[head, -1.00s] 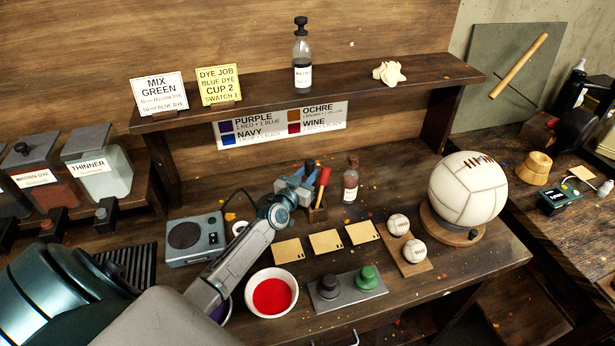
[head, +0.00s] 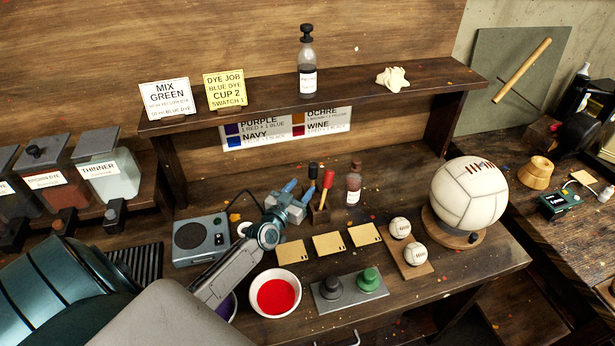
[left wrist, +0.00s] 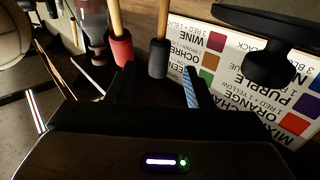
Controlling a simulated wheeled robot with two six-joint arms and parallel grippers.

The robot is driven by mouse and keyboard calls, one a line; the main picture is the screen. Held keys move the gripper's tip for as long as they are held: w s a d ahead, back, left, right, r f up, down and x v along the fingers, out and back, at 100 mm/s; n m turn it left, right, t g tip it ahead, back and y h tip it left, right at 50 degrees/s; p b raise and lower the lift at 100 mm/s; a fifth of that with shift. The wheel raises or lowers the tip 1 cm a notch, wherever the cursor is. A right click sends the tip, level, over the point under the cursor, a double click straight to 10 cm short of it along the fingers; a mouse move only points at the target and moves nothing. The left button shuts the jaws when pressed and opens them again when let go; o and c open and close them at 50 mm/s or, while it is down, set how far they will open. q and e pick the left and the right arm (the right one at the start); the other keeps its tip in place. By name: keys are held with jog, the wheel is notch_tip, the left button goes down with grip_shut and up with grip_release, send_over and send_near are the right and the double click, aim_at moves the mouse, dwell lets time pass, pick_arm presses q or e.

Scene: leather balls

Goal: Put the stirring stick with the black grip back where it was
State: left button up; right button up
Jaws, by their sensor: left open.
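The stirring stick with the black grip (head: 313,170) stands upright in the small dark wooden holder (head: 319,215), beside the stick with the red grip (head: 328,179). In the left wrist view, which is upside down, the black grip (left wrist: 158,58) shows ahead of and between the fingertips, with the red grip (left wrist: 121,50) beside it. My left gripper (head: 301,187) is open and empty, just left of the holder and apart from the black grip. The foot of the stick is hidden in the holder. My right gripper is not in view.
A glass bottle (head: 353,184) stands right of the holder. Tan swatches (head: 328,246) lie in front. A bowl of red dye (head: 249,296) is near the front edge; a purple one is mostly behind my arm.

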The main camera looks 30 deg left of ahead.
pick_arm(q)
jog(key=shift+s+d+p, duration=0.15)
jog(key=shift+s+p, duration=0.2)
jog(key=shift+s, duration=2.35)
